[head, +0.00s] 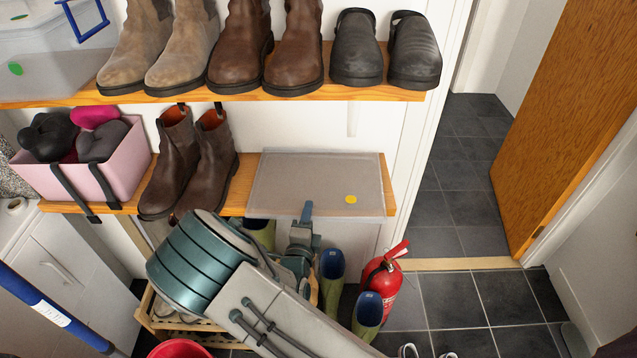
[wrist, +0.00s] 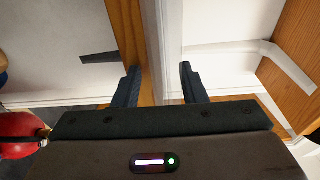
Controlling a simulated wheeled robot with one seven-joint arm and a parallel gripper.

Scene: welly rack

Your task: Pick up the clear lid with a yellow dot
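The clear lid (head: 320,180) lies flat on the right part of the lower wooden shelf, with its yellow dot (head: 351,199) near its front right corner. Its front edge reaches past the shelf front. My gripper (head: 306,212) is at the middle of that front edge. In the wrist view its two dark fingers (wrist: 159,75) stand apart, with the shelf's wooden edge and a pale translucent strip, seemingly the lid's edge, showing in the gap. I cannot tell how far the lid reaches between the fingers.
Brown boots (head: 190,165) stand left of the lid. The upper shelf (head: 300,92) holds more shoes above it. Green wellies (head: 368,312) and a red fire extinguisher (head: 384,278) stand below. Tiled floor (head: 480,300) is open to the right, by a wooden door (head: 560,120).

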